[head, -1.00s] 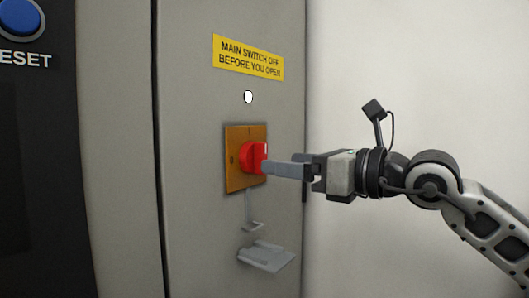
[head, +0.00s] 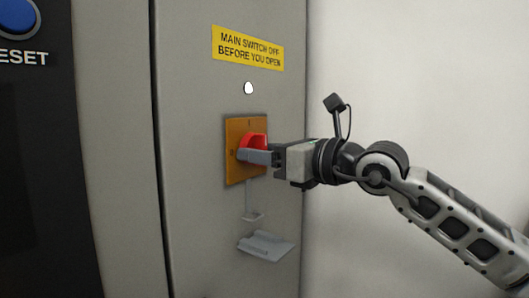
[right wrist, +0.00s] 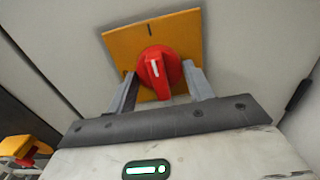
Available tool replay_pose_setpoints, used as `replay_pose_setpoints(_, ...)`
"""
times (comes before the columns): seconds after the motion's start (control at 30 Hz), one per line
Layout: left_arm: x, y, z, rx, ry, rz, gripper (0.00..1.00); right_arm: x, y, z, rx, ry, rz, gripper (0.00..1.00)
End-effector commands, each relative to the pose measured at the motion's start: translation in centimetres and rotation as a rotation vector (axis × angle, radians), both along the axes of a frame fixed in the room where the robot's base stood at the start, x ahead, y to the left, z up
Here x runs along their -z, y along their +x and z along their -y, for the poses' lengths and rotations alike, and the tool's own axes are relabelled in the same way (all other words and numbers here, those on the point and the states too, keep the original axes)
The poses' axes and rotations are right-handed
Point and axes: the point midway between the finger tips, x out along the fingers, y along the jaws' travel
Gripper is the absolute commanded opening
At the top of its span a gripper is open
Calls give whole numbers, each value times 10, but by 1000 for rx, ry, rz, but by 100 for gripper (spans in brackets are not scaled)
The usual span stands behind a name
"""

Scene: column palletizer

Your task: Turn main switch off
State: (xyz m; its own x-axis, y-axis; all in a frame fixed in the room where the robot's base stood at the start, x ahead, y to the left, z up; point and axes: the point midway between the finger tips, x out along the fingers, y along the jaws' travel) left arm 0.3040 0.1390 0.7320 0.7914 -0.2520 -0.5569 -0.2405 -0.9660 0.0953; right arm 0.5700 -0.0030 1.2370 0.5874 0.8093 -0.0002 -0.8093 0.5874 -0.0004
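The main switch is a red rotary knob (head: 254,139) on a square orange plate (head: 234,160) on the grey cabinet door. In the right wrist view the knob (right wrist: 160,66) has a white line pointing roughly toward the dark mark at the plate's top (right wrist: 150,29). My right gripper (head: 256,156) reaches in from the right, its fingers at the knob and partly hiding it. In the right wrist view its two fingers are spread, one on each side of the knob; whether they touch it I cannot tell. My left gripper is not in view.
A yellow label (head: 248,48) reads "MAIN SWITCH OFF BEFORE YOU OPEN". Below it is a small white round spot (head: 248,88). A grey latch (head: 265,244) protrudes below the switch. A dark panel with a blue reset button (head: 18,16) is at left. The right side is plain wall.

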Motion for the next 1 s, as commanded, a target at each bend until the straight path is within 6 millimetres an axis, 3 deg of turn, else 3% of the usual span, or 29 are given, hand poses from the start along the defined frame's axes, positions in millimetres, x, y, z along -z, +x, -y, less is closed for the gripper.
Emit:
replay_pose_setpoints(0.47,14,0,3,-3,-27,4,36,4,0,0,0,-93,130,29)
replay_pose_setpoints(1.0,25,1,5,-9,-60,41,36,2,1,1,1,-388,534,29)
